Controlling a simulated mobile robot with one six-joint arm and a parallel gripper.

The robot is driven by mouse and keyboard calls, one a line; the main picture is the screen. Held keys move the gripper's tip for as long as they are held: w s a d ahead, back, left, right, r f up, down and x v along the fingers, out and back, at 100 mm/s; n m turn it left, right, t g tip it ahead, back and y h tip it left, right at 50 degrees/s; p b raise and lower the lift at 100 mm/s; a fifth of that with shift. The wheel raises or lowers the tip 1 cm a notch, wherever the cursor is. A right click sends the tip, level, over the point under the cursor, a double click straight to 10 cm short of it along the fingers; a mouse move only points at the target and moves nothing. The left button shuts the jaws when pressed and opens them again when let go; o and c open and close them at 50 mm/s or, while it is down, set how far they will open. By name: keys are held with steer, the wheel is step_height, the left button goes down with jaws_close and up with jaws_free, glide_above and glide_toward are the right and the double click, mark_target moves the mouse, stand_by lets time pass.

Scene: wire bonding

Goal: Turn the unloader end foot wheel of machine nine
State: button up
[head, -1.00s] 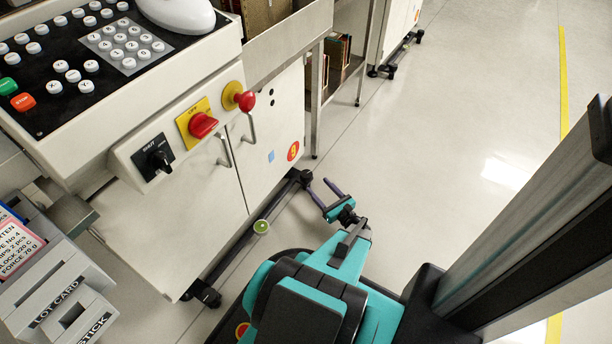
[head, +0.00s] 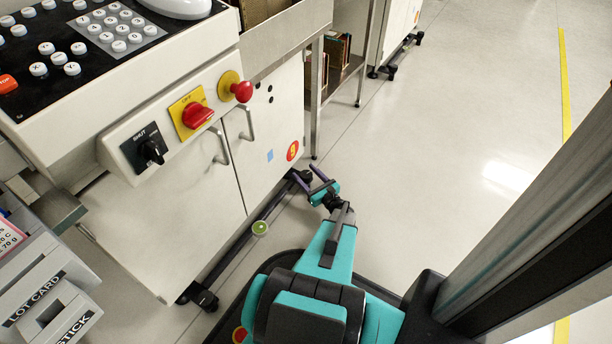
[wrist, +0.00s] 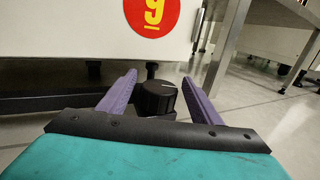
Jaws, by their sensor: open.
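Machine nine (head: 262,118) is a white cabinet with a red round sticker bearing a yellow 9 (head: 292,150); the sticker also shows in the wrist view (wrist: 152,14). A black foot wheel (wrist: 157,97) with a ridged knob stands low under the sticker's end of the cabinet. In the head view the foot (head: 302,177) is at the far end of the base rail, partly behind my gripper. My gripper (head: 318,182) is low beside it. In the wrist view its two purple fingers (wrist: 160,86) are open, one on each side of the knob. I cannot tell whether they touch it.
A black base rail (head: 240,235) runs along the floor with a near-end foot (head: 200,297). A metal rack (head: 316,100) stands just beyond the cabinet. A green round disc (head: 260,228) lies by the rail. Open floor (head: 430,150) is to the right.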

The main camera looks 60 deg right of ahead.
steer(key=c, duration=1)
steer(key=shift+c, duration=0.2)
steer(key=shift+d+n+t+y+p, duration=0.15)
steer(key=shift+n+t+y+p, duration=0.15)
steer(key=shift+n+y+p, duration=0.5)
steer(key=n+y+p, duration=0.2)
steer(key=y+p, duration=0.1)
steer(key=shift+r+t+y+p, duration=0.1)
steer(key=shift+t+y+p, duration=0.3)
steer(key=shift+n+y+p, duration=1.15)
steer(key=shift+n+y, duration=0.45)
steer(key=shift+y, duration=0.8)
steer(key=shift+f+n+g+y+b, duration=0.15)
steer(key=shift+n+g+y+b, duration=0.15)
steer(key=shift+n+y+b, duration=0.35)
steer(key=shift+f+n+g+y+b, duration=0.15)
steer(key=shift+n+g+y+b, duration=0.2)
steer(key=shift+y, duration=0.6)
steer(key=shift+b, duration=0.3)
steer(key=n+g+y+b, duration=0.2)
steer(key=n+y+b, duration=0.1)
steer(key=b, duration=0.3)
steer(key=shift+y+b, duration=0.35)
steer(key=shift+y, duration=0.25)
